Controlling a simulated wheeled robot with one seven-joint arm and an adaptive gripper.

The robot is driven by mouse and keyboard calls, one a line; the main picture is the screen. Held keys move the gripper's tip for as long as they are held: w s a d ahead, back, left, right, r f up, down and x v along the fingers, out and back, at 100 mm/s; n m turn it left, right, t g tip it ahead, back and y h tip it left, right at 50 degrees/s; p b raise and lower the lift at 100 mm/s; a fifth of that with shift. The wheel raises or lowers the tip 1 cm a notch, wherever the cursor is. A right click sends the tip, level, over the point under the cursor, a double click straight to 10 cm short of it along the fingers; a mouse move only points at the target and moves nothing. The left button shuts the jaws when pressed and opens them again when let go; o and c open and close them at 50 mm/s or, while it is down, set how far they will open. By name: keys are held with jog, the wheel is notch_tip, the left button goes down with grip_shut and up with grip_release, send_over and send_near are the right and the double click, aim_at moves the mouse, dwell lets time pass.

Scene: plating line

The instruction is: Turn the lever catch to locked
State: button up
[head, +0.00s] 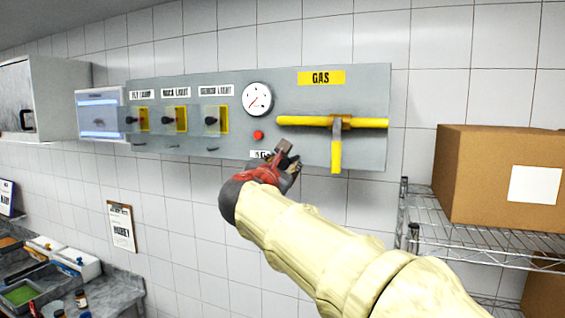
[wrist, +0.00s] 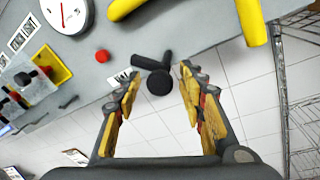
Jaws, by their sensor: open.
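The lever catch (wrist: 152,64) shows in the wrist view as a black lever with a round dark knob, at the lower edge of the grey panel (wrist: 205,38). A partly covered white label (wrist: 122,77) is beside it. My gripper (wrist: 159,84) is open, its two yellow-padded fingers on either side of the knob in the picture. I cannot tell whether they touch it. In the head view my gripper (head: 289,160) is in front of the panel's lower edge and hides the catch. The catch's locked mark cannot be read.
A yellow gas pipe with a handle (head: 336,155) is right of my gripper. A red button (head: 258,135) and a gauge (head: 257,99) are above left. Covered switches (head: 175,120) are further left. A wire shelf (head: 490,240) with a cardboard box (head: 480,170) stands at the right.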

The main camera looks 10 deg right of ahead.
jog(key=shift+w+f, duration=0.1)
jog(key=shift+w, duration=0.2)
jog(key=shift+s+d, duration=0.1)
jog(key=shift+c, duration=1.2)
grip_shut()
